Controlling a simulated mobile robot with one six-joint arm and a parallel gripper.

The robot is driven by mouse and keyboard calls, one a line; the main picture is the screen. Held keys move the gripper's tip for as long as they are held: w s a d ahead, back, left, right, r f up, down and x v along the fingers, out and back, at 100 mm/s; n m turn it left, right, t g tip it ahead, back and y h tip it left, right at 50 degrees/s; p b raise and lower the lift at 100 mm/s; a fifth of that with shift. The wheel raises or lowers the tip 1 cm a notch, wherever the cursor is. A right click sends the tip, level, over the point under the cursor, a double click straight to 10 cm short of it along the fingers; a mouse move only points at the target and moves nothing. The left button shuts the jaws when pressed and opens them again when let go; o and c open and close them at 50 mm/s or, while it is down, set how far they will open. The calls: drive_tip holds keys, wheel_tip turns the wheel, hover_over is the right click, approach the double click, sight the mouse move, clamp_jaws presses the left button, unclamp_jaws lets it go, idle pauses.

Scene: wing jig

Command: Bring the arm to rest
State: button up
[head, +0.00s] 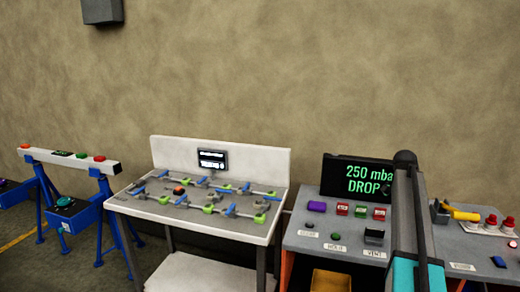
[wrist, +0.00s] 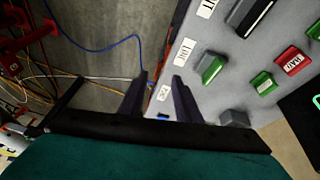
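My gripper (wrist: 158,84) shows in the wrist view with its two dark fingers spread apart and nothing between them. It hangs beside the tilted edge of a grey control panel (wrist: 205,118), with floor and cables beyond the fingertips. In the head view my arm (head: 412,215) rises at the right in front of the grey console (head: 335,232). I cannot make out the gripper in the head view.
The console carries a display reading "250 mba DROP" (head: 357,178), coloured buttons and a yellow-handled part (head: 463,214). A white jig table (head: 150,207) with rods and clips stands left of it. A blue-legged stand (head: 70,160) is far left. A blue cable (wrist: 95,48) crosses the floor.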

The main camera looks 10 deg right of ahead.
drive_tip(key=s+a+f+n+y+b, duration=0.1)
drive_tip(key=s+a+f+n+b, duration=0.2)
drive_tip(key=a+f, duration=0.85)
drive_tip(key=s+a+f+n+g+y, duration=0.1)
drive_tip(key=s+a+f+n, duration=0.4)
drive_tip(key=f, duration=1.1)
drive_tip(key=s+a+f+n+b, duration=0.1)
drive_tip(key=a+f+n+b, duration=0.15)
drive_tip(key=a+f, duration=0.85)
drive_tip(key=s+a+f+n+g+b, duration=0.1)
drive_tip(key=s+a+f+n, duration=0.2)
drive_tip(key=s+a+f, duration=0.3)
drive_tip(key=s+a+f+n+g+y+b, duration=0.1)
drive_tip(key=s+a+f+n, duration=0.2)
drive_tip(key=s+f, duration=0.7)
drive_tip(key=s+a+f+n+b, duration=0.1)
drive_tip(key=s+a+f+n, duration=0.3)
drive_tip(key=s+a+f, duration=0.4)
drive_tip(key=s, duration=0.6)
drive_tip(key=shift+a+f+g+y, duration=0.25)
drive_tip(key=shift+a+g+y, duration=0.05)
drive_tip(key=shift+g+y, duration=0.1)
